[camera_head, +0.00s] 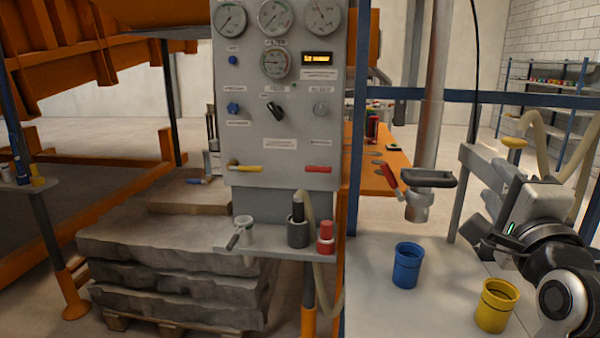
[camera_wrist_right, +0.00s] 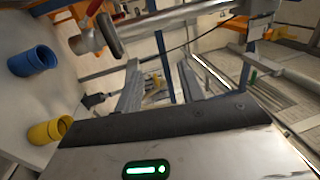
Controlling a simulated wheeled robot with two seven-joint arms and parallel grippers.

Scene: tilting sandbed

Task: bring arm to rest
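My right gripper (camera_head: 470,195) is at the right edge of the head view, raised beside the pale bench on the right. Its two grey fingers stand apart. In the right wrist view the fingers (camera_wrist_right: 160,82) also show apart, and I see nothing clasped between them. My left arm and left gripper are not in the head view.
A blue cup (camera_head: 406,266) and a yellow cup (camera_head: 496,305) stand on the pale bench (camera_head: 370,310), the yellow one close to my right arm. A metal pipe (camera_head: 430,130) with a red lever hangs above. A gauge panel (camera_head: 285,110) stands in the middle.

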